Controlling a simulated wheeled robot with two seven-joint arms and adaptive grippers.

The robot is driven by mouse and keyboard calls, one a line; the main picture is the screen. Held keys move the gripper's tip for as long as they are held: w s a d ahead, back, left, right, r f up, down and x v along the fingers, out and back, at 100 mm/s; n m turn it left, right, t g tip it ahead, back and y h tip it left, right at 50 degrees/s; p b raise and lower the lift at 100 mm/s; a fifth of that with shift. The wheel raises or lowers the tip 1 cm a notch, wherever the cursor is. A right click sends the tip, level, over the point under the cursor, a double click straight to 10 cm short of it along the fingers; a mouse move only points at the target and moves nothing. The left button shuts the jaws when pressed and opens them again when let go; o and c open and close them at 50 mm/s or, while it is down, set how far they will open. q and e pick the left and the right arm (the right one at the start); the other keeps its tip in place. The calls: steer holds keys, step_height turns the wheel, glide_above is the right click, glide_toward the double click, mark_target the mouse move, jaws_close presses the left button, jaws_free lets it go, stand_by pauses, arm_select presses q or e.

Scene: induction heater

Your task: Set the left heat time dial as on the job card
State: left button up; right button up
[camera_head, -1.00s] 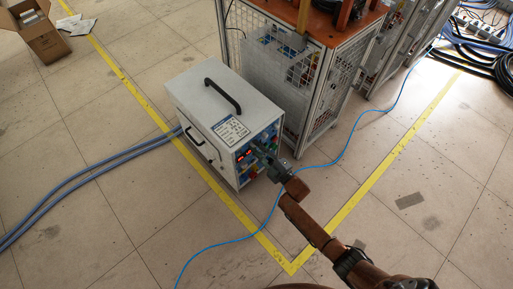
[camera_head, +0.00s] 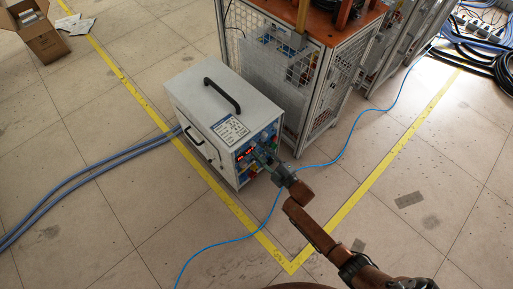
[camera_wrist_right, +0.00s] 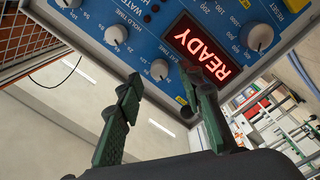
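The white induction heater (camera_head: 205,117) stands on the floor with its blue control panel facing my right arm. A printed card (camera_head: 230,129) lies on its top; its text is too small to read. In the right wrist view the panel appears tilted, with a lit red READY display (camera_wrist_right: 202,48). A grey dial (camera_wrist_right: 160,69) is beside the display, near a partly hidden time label, and another dial (camera_wrist_right: 115,34) is farther left. My right gripper (camera_wrist_right: 166,88) is open and empty, its fingers apart on either side below the nearer dial. My left gripper is not in view.
A third, larger dial (camera_wrist_right: 259,37) is right of the display. A mesh-sided frame cart (camera_head: 318,85) stands close behind the heater. A blue cable (camera_head: 275,208) runs over the floor beneath my right arm. The floor in front is otherwise clear.

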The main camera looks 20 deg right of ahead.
steer(key=v, duration=0.9)
steer(key=shift+s, duration=0.2)
